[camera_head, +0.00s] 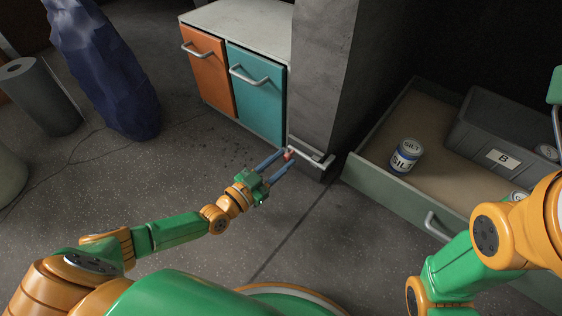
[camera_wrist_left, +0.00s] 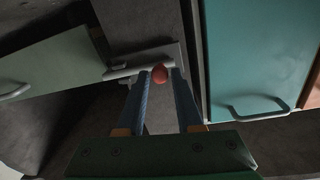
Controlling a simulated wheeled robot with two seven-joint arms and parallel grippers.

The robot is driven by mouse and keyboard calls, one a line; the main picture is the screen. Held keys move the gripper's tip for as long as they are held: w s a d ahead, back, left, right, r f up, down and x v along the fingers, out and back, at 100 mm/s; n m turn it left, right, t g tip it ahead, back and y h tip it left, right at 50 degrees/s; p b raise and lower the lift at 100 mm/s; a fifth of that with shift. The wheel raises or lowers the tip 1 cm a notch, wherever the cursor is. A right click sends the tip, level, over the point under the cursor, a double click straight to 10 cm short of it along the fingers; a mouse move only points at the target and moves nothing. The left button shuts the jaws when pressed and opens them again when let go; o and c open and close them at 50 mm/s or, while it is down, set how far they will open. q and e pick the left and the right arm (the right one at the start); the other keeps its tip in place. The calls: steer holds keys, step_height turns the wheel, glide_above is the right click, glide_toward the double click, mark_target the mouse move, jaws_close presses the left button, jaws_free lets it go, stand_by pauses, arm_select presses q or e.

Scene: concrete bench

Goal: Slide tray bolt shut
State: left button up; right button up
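A grey metal bolt (camera_head: 318,158) sits on a plate low on the concrete pillar. It also shows in the left wrist view (camera_wrist_left: 122,72), with a red knob (camera_wrist_left: 160,74) at its end. The knob shows in the head view (camera_head: 289,154) as well. My left gripper (camera_head: 287,157) reaches the knob with its two blue fingers, one on each side. In the left wrist view, the fingers (camera_wrist_left: 161,72) stand apart with the knob between their tips and a slight gap on the right. The tray (camera_head: 390,190) is an open green-fronted drawer.
The tray holds a can marked SILT (camera_head: 405,156) and a grey crate (camera_head: 507,132) marked B. A cabinet with an orange door (camera_head: 208,68) and a teal door (camera_head: 257,92) stands left of the pillar (camera_head: 325,75). The floor in front is clear.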

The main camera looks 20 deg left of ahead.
arm_select(q)
jaws_close()
stand_by(1.1)
